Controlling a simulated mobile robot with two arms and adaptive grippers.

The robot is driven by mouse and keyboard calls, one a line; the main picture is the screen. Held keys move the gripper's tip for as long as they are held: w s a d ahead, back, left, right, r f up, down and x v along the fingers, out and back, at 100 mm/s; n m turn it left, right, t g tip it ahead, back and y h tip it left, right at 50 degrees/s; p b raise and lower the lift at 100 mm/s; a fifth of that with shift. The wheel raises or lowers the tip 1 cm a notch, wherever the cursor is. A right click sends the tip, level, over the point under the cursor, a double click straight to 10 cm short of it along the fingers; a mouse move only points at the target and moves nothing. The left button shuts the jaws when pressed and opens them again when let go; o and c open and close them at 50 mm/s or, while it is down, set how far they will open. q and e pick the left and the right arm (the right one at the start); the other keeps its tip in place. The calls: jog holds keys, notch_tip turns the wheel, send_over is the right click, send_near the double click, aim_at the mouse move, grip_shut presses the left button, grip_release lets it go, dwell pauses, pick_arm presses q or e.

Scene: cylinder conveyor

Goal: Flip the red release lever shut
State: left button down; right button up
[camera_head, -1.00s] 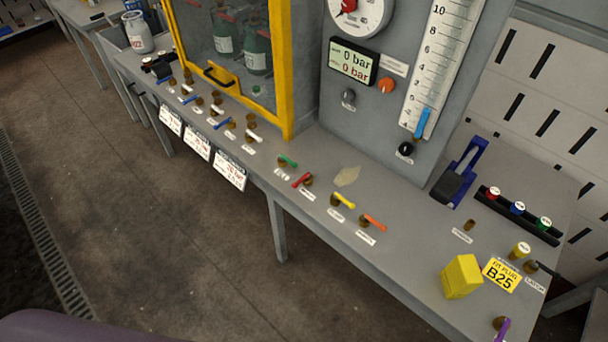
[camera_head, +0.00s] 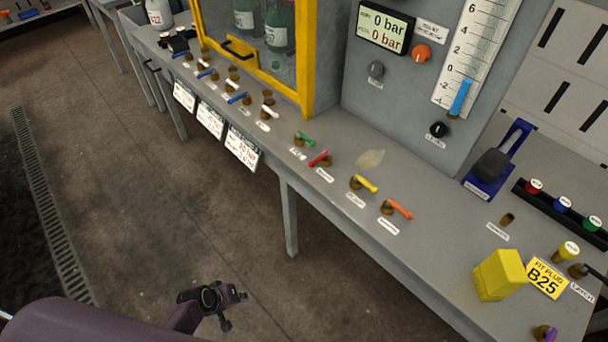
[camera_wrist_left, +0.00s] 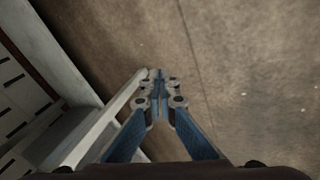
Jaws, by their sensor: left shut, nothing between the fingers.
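The red lever (camera_head: 318,158) is a small red handle on a brass valve body, on the grey bench top between the green lever (camera_head: 306,139) and the yellow lever (camera_head: 366,184). Its handle points up and to the right in the head view, and its label is too small to read. My left gripper (camera_head: 232,308) is low over the floor in front of the bench, well apart from the lever. In the left wrist view the left gripper (camera_wrist_left: 160,76) has its fingertips together with nothing between them. My right gripper is not in view.
An orange lever (camera_head: 398,208) and a yellow block (camera_head: 499,275) are farther right on the bench (camera_head: 330,201). Several blue and white levers line the left side, in front of a yellow-framed cabinet (camera_head: 306,60). Label cards (camera_head: 243,150) hang from the front edge. The floor is clear.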

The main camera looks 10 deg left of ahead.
pick_arm(q)
jog(key=w+r+n+t+h+b, duration=0.1)
jog(key=w+r+n+t+b, duration=0.15)
jog(key=w, duration=0.45)
jog(key=w+r+n+t+h+b, duration=0.1)
jog(key=w+r+h+b, duration=0.2)
jog(key=w, duration=0.5)
jog(key=t+h+b, duration=0.4)
jog(key=h+b, duration=0.4)
jog(key=b, duration=0.3)
send_near(293, 161)
notch_tip(293, 161, up, 2)
jog(key=shift+d+r, duration=0.2)
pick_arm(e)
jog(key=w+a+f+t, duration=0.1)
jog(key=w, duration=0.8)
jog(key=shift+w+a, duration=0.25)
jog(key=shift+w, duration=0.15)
